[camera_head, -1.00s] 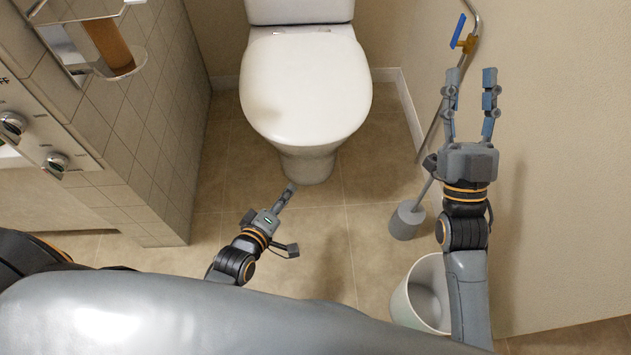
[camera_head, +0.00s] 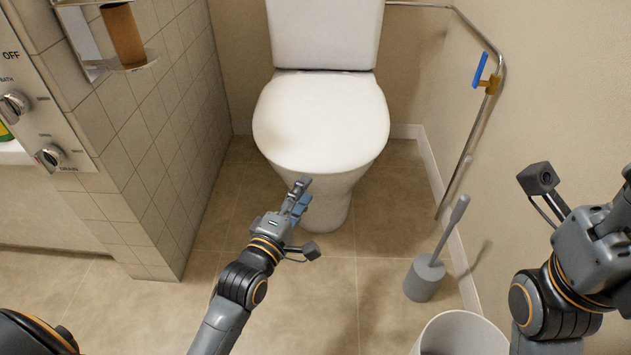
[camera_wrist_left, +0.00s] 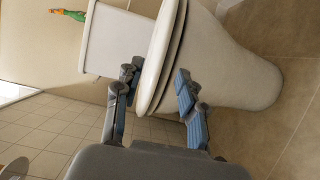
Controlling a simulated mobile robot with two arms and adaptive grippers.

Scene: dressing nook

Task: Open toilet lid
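The white toilet (camera_head: 325,190) stands against the back wall with its lid (camera_head: 322,118) down over the seat. The lid and seat edge also show in the left wrist view (camera_wrist_left: 160,50). My left gripper (camera_head: 300,196) is at the front edge of the lid, slightly left of centre. In the left wrist view its fingers (camera_wrist_left: 155,85) are spread apart, one on each side of the lid and seat rim in the picture; I cannot tell whether they touch it. My right gripper is at the right edge, with its fingers cut off by the frame.
A toilet brush in a grey holder (camera_head: 424,278) and a white bin (camera_head: 460,335) stand on the floor at the right. A pipe with a blue-handled valve (camera_head: 481,69) runs along the right wall. A tiled partition (camera_head: 150,150) is at the left.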

